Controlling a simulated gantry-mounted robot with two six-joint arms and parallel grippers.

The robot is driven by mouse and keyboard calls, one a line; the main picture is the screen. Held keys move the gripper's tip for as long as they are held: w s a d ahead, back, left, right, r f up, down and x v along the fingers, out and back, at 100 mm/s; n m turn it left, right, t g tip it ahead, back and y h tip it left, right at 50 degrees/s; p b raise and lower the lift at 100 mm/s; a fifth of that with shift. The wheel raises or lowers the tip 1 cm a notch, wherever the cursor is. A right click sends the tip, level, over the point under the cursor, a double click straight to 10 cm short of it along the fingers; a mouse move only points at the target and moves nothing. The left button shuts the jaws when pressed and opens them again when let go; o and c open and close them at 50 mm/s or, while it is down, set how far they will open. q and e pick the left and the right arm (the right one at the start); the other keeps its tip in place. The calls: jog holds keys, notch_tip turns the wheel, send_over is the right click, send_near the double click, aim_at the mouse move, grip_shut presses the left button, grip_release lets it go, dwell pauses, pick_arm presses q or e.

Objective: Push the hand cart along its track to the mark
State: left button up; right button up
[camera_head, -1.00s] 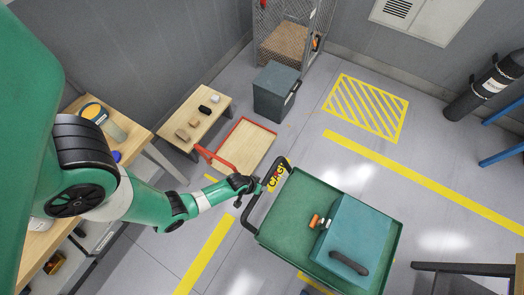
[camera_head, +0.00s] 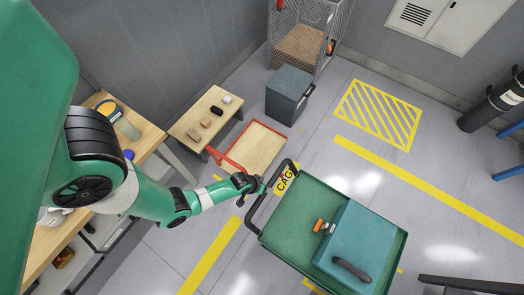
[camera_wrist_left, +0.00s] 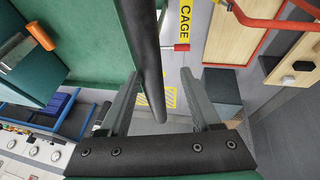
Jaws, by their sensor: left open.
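The green hand cart (camera_head: 318,190) stands on the floor at lower right of centre, with a black bar handle (camera_head: 252,212) on its left side. A teal box (camera_head: 375,235) with a black grip rides on its deck. The yellow hatched floor mark (camera_head: 378,114) lies farther back, apart from the cart. My left gripper (camera_head: 261,186) is at the handle. In the left wrist view, the handle bar (camera_wrist_left: 146,55) runs between the open fingers of my left gripper (camera_wrist_left: 160,108); contact cannot be told. My right gripper is not in view.
A red-railed flat trolley (camera_head: 255,145) and a dark cabinet (camera_head: 289,96) stand behind the handle. A wire cage (camera_head: 342,45) is at the back. A yellow line (camera_head: 440,190) runs right of the cart. Floor between cart and mark looks clear.

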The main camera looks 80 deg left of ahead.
pick_arm(q)
jog(key=p+v, duration=0.3)
jog(key=v, duration=0.8)
jog(key=shift+r+p, duration=0.15)
jog(key=shift+p, duration=0.25)
